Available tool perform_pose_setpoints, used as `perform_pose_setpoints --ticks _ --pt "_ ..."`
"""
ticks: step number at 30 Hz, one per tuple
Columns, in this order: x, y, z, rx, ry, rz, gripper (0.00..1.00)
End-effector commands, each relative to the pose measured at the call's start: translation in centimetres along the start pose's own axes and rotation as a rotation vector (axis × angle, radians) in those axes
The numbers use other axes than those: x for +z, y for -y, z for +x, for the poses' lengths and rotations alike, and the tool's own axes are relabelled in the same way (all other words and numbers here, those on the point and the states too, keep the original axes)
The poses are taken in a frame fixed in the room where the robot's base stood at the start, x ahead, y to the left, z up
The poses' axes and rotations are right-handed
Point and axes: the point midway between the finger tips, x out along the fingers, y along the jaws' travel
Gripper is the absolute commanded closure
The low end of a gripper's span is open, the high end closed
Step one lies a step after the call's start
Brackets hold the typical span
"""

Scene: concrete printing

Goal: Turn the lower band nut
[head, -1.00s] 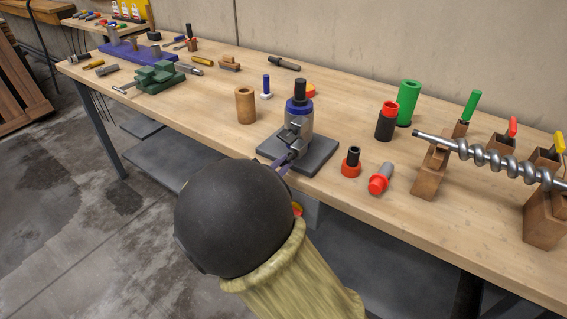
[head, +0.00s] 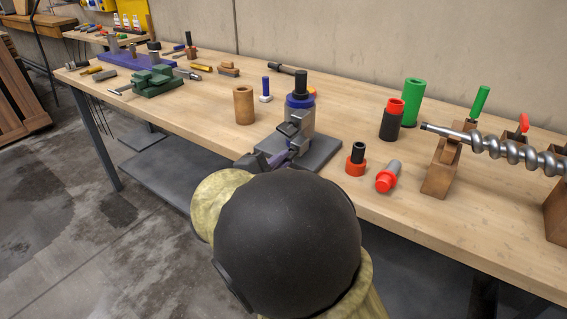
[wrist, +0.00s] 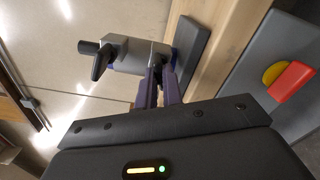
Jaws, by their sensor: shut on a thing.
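A grey upright cylinder (head: 304,122) with a blue collar (head: 299,101) and a black top (head: 300,84) stands on a dark base plate (head: 318,154) near the bench's front edge. It lies sideways in the wrist view (wrist: 132,56), where a black part (wrist: 101,64) sticks out. My gripper (head: 284,153) reaches the front side of the cylinder, low down near the plate. In the wrist view its purple fingers (wrist: 160,77) are closed on a small dark part beside the cylinder, where the lower band nut sits. The nut itself is mostly hidden between the fingertips.
A steel auger (head: 490,147) rests on wooden blocks farther right. A wooden cylinder (head: 243,106) stands to the left. A red-and-yellow part (wrist: 289,81) shows at the right of the wrist view.

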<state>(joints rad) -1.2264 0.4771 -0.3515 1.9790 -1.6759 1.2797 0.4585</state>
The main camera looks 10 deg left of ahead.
Motion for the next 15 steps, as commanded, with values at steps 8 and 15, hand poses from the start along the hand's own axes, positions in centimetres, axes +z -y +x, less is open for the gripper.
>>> perform_pose_setpoints --ticks 8,15 --pt "-0.16 0.13 -0.20 -0.002 -0.005 -0.004 0.73" --pt "-0.07 0.05 -0.25 -0.001 -0.003 -0.003 0.73"
